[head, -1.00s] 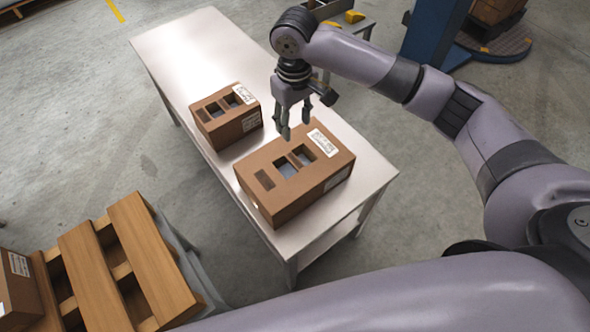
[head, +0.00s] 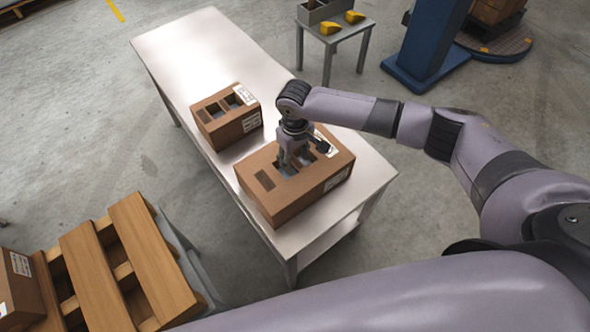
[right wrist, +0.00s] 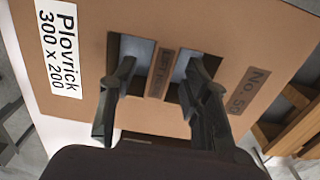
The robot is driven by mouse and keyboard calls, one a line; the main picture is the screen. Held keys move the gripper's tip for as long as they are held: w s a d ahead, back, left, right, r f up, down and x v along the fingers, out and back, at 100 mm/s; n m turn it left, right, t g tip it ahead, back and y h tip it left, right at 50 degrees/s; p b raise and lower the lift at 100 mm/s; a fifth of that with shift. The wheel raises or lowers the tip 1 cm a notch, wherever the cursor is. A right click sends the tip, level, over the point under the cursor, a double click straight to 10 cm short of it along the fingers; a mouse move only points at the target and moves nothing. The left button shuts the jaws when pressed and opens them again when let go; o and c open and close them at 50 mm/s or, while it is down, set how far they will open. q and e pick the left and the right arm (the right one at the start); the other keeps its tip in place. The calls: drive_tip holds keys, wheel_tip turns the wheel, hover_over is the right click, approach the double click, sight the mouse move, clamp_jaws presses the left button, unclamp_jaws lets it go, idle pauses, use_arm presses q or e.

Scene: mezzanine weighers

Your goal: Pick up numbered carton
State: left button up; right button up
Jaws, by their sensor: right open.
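The larger brown carton (head: 296,203) stands on the near end of the steel table. In the right wrist view the carton (right wrist: 225,30) shows a white label (right wrist: 59,50) reading "Plovrick 300 x 200", a dark plate (right wrist: 248,92) starting "No. 5", and two openings with a strip between them. My right gripper (head: 287,163) is at the carton's top; in the right wrist view the gripper (right wrist: 161,68) is open. Its fingertips are at the two openings, one on each side of the strip. How deep they reach is unclear. My left gripper is out of view.
A smaller brown carton (head: 227,123) stands farther back on the steel table (head: 190,48), whose far end is bare. A wooden pallet (head: 138,245) with a carton (head: 20,287) is at lower left. A small side table (head: 338,37) and a blue machine (head: 428,55) stand behind.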

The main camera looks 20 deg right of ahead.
sight(295, 171)
wheel_tip(295, 171, down, 2)
drive_tip(key=shift+f, duration=0.1)
clamp_jaws()
idle(0.5)
idle(0.6)
